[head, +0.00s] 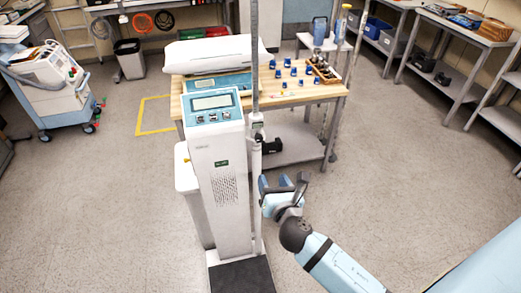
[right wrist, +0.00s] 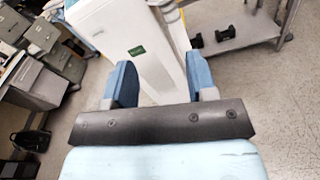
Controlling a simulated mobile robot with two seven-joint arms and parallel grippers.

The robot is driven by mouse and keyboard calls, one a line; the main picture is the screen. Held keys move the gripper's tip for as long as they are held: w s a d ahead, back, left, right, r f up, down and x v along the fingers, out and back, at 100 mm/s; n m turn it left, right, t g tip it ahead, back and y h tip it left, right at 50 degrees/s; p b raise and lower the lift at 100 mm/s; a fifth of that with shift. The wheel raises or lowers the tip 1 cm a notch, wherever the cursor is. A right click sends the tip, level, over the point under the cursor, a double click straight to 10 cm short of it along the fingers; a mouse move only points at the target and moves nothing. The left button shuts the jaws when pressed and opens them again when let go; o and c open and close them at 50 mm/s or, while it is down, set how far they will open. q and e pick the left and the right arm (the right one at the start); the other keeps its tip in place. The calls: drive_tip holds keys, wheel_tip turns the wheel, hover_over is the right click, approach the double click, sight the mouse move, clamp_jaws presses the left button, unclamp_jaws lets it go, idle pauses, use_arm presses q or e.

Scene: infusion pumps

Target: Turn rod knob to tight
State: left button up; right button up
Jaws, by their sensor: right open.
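A tall white column device (head: 222,180) with a blue display panel (head: 212,108) stands upright in the middle of the head view. My right gripper (head: 284,184) is open and empty, just right of the column's lower half and below the collar. In the right wrist view, the column (right wrist: 140,40) shows beyond and between the open fingers (right wrist: 161,80). My left gripper is out of view.
Behind the column is a wooden-topped table (head: 310,93) with several blue items and a lower shelf (head: 300,145). A medical cart (head: 50,90) stands at the left. Shelves (head: 450,85) line the right side. The floor (head: 400,190) at the right is clear.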

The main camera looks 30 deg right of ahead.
sight(260, 139)
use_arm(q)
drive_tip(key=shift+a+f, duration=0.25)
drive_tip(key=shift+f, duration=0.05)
use_arm(e)
drive_tip(key=w+d+n, duration=0.1)
drive_tip(key=w, duration=0.3)
drive_tip(key=w+d+r, duration=0.1)
drive_tip(key=w, duration=0.4)
drive_tip(key=w+d+n, duration=0.1)
drive_tip(key=w+d, duration=0.1)
drive_tip(key=w, duration=0.3)
drive_tip(key=shift+w+r+n+t+h, duration=0.2)
drive_tip(key=shift+r+n+t+h, duration=0.1)
drive_tip(key=shift+t, duration=0.1)
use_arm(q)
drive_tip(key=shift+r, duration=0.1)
use_arm(e)
drive_tip(key=shift+c, duration=0.5)
drive_tip(key=c, duration=0.8)
drive_tip(key=shift+c, duration=0.2)
